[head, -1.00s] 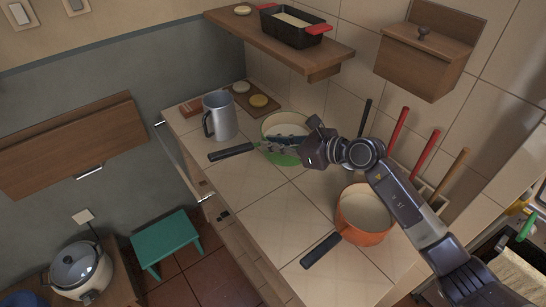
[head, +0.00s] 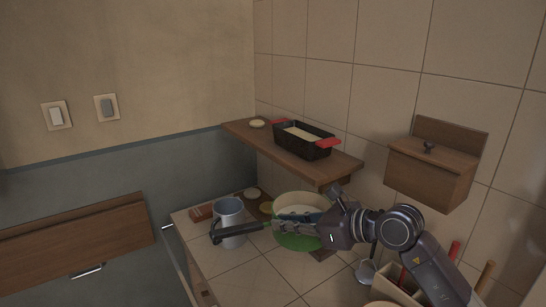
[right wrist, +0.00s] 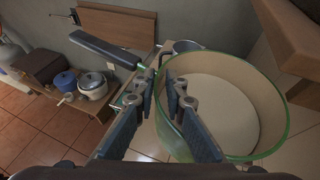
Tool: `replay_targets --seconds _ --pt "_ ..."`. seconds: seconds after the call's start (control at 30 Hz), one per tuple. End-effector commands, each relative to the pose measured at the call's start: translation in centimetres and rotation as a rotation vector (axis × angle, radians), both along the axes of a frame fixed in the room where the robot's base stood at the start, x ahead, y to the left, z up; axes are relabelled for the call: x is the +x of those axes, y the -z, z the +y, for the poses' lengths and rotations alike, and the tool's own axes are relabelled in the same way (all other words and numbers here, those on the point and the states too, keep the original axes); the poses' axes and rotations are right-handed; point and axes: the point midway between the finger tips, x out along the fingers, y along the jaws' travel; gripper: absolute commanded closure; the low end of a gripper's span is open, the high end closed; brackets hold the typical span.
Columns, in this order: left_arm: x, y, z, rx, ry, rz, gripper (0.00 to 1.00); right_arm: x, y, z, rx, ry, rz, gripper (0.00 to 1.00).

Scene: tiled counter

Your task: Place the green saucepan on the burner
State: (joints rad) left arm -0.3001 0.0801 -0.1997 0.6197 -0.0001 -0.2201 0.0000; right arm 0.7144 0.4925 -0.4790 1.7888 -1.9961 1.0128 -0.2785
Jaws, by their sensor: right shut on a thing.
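The green saucepan (head: 298,238), with a cream inside and a long black handle (head: 236,233), is at the back of the tiled counter, below the wooden shelf. It appears raised off the tiles. My right gripper (head: 312,224) is shut on it near where the handle meets the wall. In the right wrist view my fingers (right wrist: 166,92) are at the handle side of the saucepan (right wrist: 228,110), and the handle (right wrist: 105,50) points to the upper left. The exact contact is partly hidden. No burner shows in these views. My left gripper is out of view.
A grey mug (head: 229,222) stands close by, behind the handle. The wooden shelf (head: 285,158) with a black loaf pan (head: 303,140) overhangs the back. A wooden box (head: 432,172) hangs on the wall. A utensil holder (head: 396,287) stands at lower right. Front tiles (head: 255,280) are clear.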

Motion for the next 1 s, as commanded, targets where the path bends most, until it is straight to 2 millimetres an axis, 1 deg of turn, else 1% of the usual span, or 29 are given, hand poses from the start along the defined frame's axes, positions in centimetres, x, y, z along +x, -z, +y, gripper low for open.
replay_targets --seconds 0.17,0.5,1.0 --pt "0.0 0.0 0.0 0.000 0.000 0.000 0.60 -2.4 1.0 -1.7 0.003 -0.012 -0.004 1.00" --pt "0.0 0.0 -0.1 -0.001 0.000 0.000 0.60 -7.9 3.2 -6.2 0.002 -0.021 -0.004 1.00" --pt "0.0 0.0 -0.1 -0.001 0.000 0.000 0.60 -16.0 5.7 -12.1 0.001 -0.016 -0.003 1.00"
